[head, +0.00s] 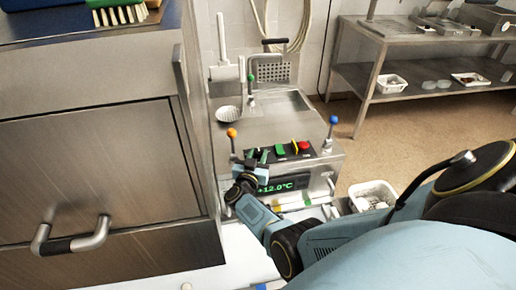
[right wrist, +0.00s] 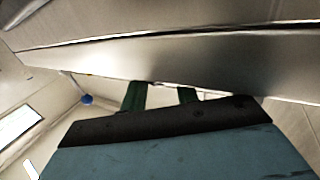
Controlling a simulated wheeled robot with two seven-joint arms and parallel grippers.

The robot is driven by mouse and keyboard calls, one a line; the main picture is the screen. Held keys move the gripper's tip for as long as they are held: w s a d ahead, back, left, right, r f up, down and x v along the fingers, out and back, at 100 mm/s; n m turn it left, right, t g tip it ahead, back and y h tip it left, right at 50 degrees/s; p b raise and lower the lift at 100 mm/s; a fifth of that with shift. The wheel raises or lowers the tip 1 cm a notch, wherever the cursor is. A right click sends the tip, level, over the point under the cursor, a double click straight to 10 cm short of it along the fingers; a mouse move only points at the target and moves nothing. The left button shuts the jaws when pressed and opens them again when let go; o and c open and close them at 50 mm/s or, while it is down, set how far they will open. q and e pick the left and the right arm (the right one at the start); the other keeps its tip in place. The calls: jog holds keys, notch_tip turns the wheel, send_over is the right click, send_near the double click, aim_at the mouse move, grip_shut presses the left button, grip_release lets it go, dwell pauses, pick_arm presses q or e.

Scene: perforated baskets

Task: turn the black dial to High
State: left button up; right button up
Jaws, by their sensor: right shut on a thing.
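A steel machine (head: 320,158) stands in the middle of the head view, with a dark control panel and a green display (head: 276,187) reading +12.0°C. My right gripper (head: 257,157) is at the left end of this panel, its fingers shut on the black dial there. The dial is largely hidden by the fingers, so its setting cannot be read. In the right wrist view the two dark green fingers (right wrist: 161,96) stand a little apart against the steel, and the dial cannot be made out between them. My left gripper is not in view.
An orange-knobbed lever (head: 232,133) is close left of my gripper; a blue-knobbed lever (head: 333,120) is at the right. A green switch (head: 280,150) and red button (head: 304,146) share the panel. A steel cabinet (head: 90,170) fills the left. A white basket (head: 372,194) stands right.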

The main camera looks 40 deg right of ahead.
dwell(0.3)
jog(key=o, duration=1)
jog(key=shift+r, duration=0.15)
jog(key=shift+r+p, duration=2.95)
jog(key=shift+r, duration=1.95)
